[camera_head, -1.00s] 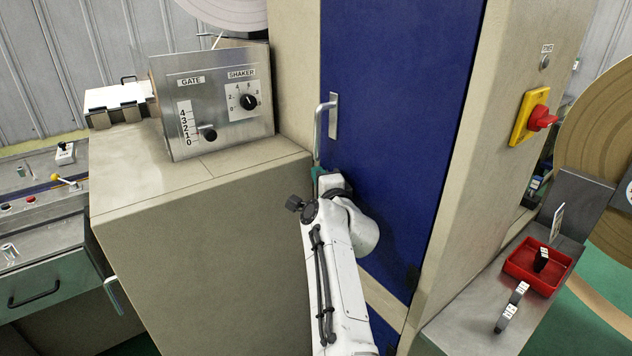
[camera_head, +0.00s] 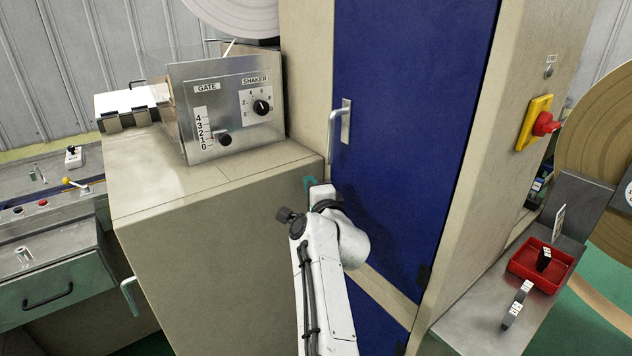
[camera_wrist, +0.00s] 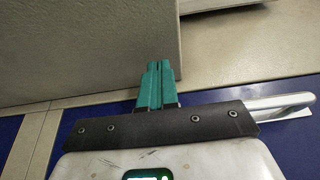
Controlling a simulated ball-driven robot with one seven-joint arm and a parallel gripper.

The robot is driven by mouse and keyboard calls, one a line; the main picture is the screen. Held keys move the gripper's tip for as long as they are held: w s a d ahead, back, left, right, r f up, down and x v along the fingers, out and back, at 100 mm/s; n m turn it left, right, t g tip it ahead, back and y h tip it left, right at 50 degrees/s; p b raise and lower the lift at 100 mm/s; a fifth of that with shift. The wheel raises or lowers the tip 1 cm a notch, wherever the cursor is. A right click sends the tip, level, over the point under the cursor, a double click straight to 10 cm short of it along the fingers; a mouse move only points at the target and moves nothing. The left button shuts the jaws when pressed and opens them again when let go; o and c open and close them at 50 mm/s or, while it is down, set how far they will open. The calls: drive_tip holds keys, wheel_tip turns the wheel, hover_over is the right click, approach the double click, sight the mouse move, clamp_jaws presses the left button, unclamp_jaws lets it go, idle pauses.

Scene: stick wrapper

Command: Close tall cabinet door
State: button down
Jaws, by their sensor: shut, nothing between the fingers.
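The tall cabinet's blue door (camera_head: 405,110) fills the middle of the head view and looks flush, or nearly so, with its beige frame. Its silver handle (camera_head: 333,135) is on the door's left side. My gripper (camera_head: 311,183) is just below and left of the handle, apart from it, and mostly hidden behind my white wrist. In the wrist view its teal fingers (camera_wrist: 154,84) are together and empty, in front of beige panels. The blue door (camera_wrist: 290,150) and handle (camera_wrist: 272,108) also show there, to the right behind the gripper's dark bracket.
A beige box cabinet (camera_head: 220,240) with a metal gate and shaker panel (camera_head: 230,110) stands close on the left. On the right are a red-and-yellow switch (camera_head: 537,123) and a metal shelf with a red tray (camera_head: 540,262).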

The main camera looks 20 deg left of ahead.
drive_tip(key=s+a, duration=0.1)
drive_tip(key=s, duration=0.1)
drive_tip(key=s+a, duration=0.3)
drive_tip(key=s, duration=0.2)
drive_tip(key=shift+a+f, duration=0.1)
drive_tip(key=shift+a, duration=0.15)
